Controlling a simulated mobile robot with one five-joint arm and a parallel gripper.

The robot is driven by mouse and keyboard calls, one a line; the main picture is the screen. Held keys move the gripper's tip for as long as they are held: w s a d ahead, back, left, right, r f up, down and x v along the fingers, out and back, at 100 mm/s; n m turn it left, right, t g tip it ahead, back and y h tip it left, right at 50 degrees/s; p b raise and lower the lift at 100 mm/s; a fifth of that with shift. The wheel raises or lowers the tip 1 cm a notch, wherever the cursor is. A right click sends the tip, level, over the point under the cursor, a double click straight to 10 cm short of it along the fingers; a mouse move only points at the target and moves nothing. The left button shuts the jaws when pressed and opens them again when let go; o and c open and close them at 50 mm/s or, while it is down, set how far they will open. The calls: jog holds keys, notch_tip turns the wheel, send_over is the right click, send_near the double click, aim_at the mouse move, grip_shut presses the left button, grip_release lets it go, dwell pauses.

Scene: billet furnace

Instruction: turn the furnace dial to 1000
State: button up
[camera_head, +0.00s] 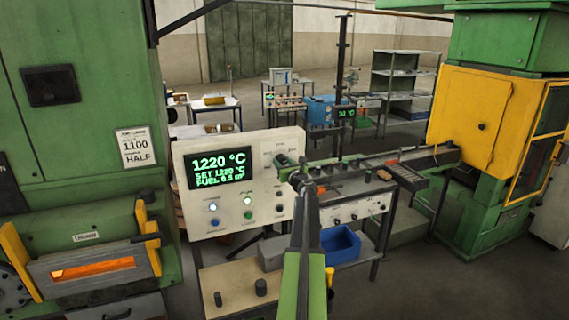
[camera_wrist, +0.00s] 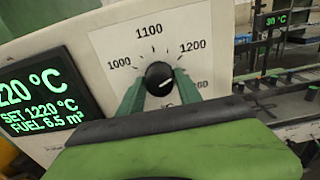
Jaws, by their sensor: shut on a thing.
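The furnace dial (camera_wrist: 159,78) is a round black knob on a pale panel, with 1000, 1100 and 1200 printed around it. A partly hidden number lies at its lower right. A light mark on the knob seems to point right, away from 1000. My gripper (camera_wrist: 157,92) is shut on the dial, one green finger on each side. In the head view my gripper (camera_head: 289,160) reaches the panel's upper right and hides the knob. The green display (camera_head: 221,168) reads 1220 °C, SET 1220 °C, and a fuel line.
The control panel (camera_head: 180,160) carries several lit buttons below the display. The green furnace (camera_head: 80,120), with a sign reading 1100 and HALF, stands at left. A blue bin (camera_head: 341,243) sits below right of the panel. A yellow-fronted machine (camera_head: 470,115) stands at right.

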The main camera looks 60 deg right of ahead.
jog(key=shift+s+n, duration=0.1)
jog(key=shift+n, duration=0.3)
grip_shut()
jog(key=n, duration=1.1)
jog(key=shift+n, duration=0.3)
jog(key=n, duration=1.2)
jog(key=shift+r+n, duration=0.1)
jog(key=shift+n, duration=0.3)
jog(key=o, duration=1.4)
grip_release()
jog(key=shift+s+d, duration=0.1)
jog(key=shift+c, duration=0.2)
